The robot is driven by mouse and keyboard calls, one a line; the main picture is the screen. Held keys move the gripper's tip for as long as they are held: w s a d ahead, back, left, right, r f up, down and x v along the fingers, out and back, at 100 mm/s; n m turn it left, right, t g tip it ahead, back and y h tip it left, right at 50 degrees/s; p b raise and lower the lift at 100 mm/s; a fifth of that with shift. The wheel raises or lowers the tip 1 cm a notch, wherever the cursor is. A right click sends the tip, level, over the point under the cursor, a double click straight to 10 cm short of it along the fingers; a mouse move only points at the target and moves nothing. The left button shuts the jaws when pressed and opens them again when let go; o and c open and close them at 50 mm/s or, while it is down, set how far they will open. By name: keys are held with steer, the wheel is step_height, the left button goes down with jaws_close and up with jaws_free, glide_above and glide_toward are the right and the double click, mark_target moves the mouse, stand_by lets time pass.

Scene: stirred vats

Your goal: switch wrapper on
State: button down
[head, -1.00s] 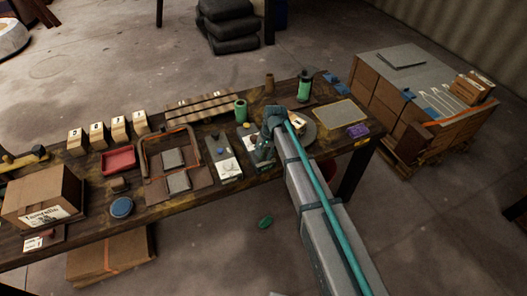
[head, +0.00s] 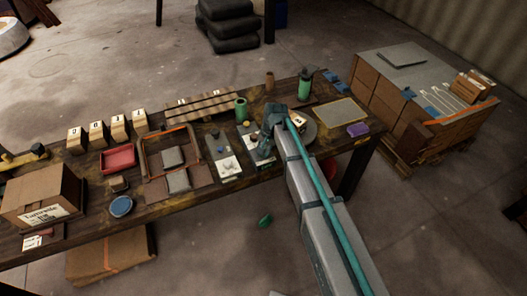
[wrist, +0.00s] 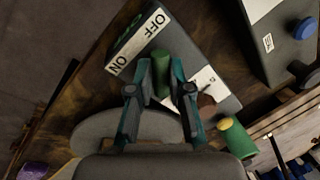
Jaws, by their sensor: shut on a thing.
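A grey switch box (wrist: 128,22) carries a white label (wrist: 138,40) reading OFF and ON in the wrist view. A green cylindrical handle (wrist: 161,72) stands at the box, between the fingers of my gripper (wrist: 160,92). The fingers are shut on the handle. Which label word the handle sits nearer is not clear. In the head view my gripper (head: 264,143) is low over this box, beside its white label (head: 262,159); the handle is hidden there by my arm.
A similar box with a blue knob (wrist: 305,28) stands beside it, also in the head view (head: 220,152). A green cup (head: 241,109), a green bottle (head: 304,88) and a grey round plate (wrist: 155,124) are close by. A purple block (head: 357,130) lies near the table's right end.

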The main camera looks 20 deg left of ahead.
steer(key=n+b, duration=0.2)
steer(key=n, duration=0.2)
steer(key=shift+w+f+g, duration=0.1)
steer(key=shift+w+g, duration=0.05)
steer(key=shift+g, duration=0.25)
steer(key=n+b, duration=0.1)
steer(key=n, duration=0.3)
steer(key=shift+w+g+h, duration=0.1)
steer(key=shift+g+h, duration=0.2)
steer(key=shift+g, duration=0.1)
steer(key=n+b, duration=0.1)
steer(key=n, duration=0.4)
steer(key=shift+a+h+b, duration=0.1)
steer(key=shift+h+b, duration=0.25)
steer(key=shift+h, duration=0.05)
steer(key=shift+n+g+h+b, duration=0.3)
steer(key=shift+n+b, duration=0.1)
steer(key=shift+n, duration=1.7)
steer(key=c, duration=1.1)
jaws_free()
steer(key=shift+r, duration=0.25)
steer(key=r, duration=0.4)
steer(key=w+r, duration=0.1)
steer(key=r, duration=0.2)
steer(key=w+r, duration=0.1)
steer(key=r, duration=0.3)
steer(key=shift+w+r, duration=0.2)
steer(key=shift+r, duration=0.1)
